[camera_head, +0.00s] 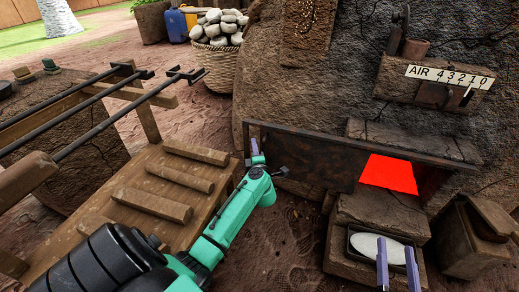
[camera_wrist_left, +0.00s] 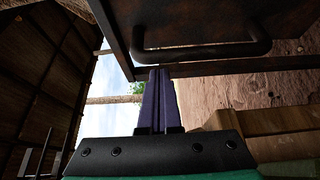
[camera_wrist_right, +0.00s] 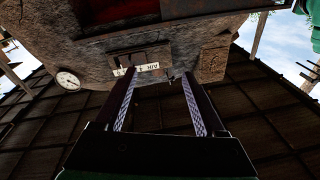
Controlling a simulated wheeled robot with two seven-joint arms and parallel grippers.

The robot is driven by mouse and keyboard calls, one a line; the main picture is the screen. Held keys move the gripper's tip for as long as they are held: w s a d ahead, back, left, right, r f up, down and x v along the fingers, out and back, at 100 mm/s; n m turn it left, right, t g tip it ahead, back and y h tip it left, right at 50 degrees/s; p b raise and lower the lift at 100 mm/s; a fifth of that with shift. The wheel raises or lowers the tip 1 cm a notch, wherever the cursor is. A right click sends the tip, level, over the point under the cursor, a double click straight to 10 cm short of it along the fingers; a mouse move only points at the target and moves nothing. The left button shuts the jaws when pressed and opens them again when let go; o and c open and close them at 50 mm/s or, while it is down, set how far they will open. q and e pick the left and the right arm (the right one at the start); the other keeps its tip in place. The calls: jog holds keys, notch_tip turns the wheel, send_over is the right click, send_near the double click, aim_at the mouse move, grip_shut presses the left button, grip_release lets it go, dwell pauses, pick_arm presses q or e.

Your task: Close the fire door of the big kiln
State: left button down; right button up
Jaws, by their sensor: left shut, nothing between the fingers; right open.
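The fire door (camera_head: 310,158) of the big kiln (camera_head: 330,60) is a dark rusty panel that stands open, swung out to the left. A red glowing opening (camera_head: 388,173) shows at its right. My left gripper (camera_head: 254,146) is shut and empty at the door's far left edge. In the left wrist view its fingertips (camera_wrist_left: 159,72) are close to the door's dark bar handle (camera_wrist_left: 205,52); I cannot tell if they touch. My right gripper (camera_head: 396,252) is open and empty near the front, over a bowl of white stuff (camera_head: 372,247).
A wooden rack (camera_head: 180,165) with logs stands left of my left arm, with dark metal bars above it. A brick-like block (camera_head: 385,210) lies below the opening. An air slide plate (camera_head: 450,77) is on the kiln wall. A basket of stones (camera_head: 215,60) stands behind.

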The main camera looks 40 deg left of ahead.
pick_arm(q)
jog(key=shift+w+d+b, duration=0.15)
jog(key=shift+d+b, duration=0.3)
jog(key=shift+d, duration=0.6)
pick_arm(e)
notch_tip(320, 180, up, 12)
jog(key=w+d+t+y, duration=0.1)
jog(key=w+t, duration=0.1)
jog(key=t, duration=0.1)
jog(key=shift+w+n+t, duration=0.25)
jog(key=shift+n+t, duration=0.15)
pick_arm(q)
jog(key=shift+d, duration=0.1)
pick_arm(e)
jog(key=shift+f, duration=0.2)
